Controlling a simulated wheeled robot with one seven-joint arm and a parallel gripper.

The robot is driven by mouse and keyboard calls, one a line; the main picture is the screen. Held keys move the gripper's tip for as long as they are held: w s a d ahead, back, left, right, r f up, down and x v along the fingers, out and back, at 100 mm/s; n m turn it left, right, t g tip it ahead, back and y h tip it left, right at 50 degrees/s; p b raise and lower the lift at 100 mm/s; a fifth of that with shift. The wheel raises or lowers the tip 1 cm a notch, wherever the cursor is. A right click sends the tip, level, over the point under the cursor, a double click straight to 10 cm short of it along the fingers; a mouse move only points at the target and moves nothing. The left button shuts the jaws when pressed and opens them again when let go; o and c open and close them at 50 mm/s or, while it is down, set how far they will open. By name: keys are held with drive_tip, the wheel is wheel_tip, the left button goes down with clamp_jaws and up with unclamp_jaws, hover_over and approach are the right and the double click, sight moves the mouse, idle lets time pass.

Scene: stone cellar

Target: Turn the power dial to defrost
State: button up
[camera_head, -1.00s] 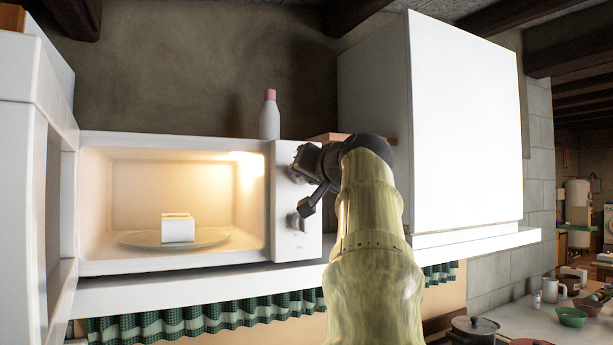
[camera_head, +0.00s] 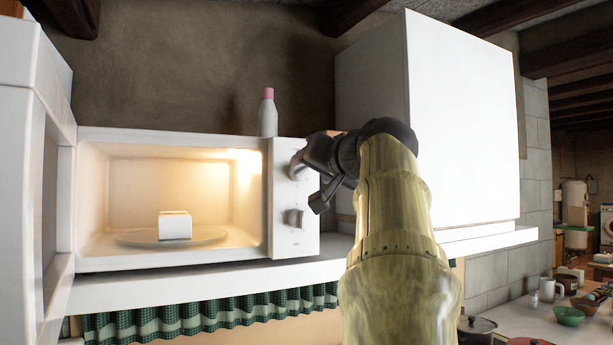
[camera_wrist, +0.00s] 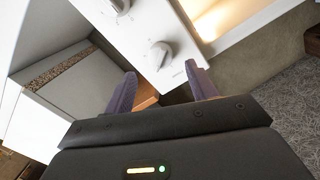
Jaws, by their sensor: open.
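The white microwave (camera_head: 180,262) stands open on a shelf with its inside lit. Its control panel (camera_head: 285,245) has two grey knobs. The upper knob (camera_head: 298,168) is partly hidden by my gripper; the lower knob (camera_head: 296,217) is clear. My gripper (camera_head: 308,182) is open and empty, in front of the panel's right side by the upper knob. In the wrist view my gripper (camera_wrist: 162,90) has its fingers spread, with one knob (camera_wrist: 160,55) just beyond them and another knob (camera_wrist: 118,6) farther off. The panel markings are too small to read.
A white block (camera_head: 175,226) sits on the glass plate (camera_head: 130,238) inside the microwave. A white bottle with a pink cap (camera_head: 267,115) stands on top. A large white cabinet (camera_head: 465,130) is close on the right. A green checked curtain (camera_head: 200,318) hangs below the shelf (camera_head: 110,292).

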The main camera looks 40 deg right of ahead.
drive_tip(key=b+v, duration=0.1)
drive_tip(key=v, duration=1.1)
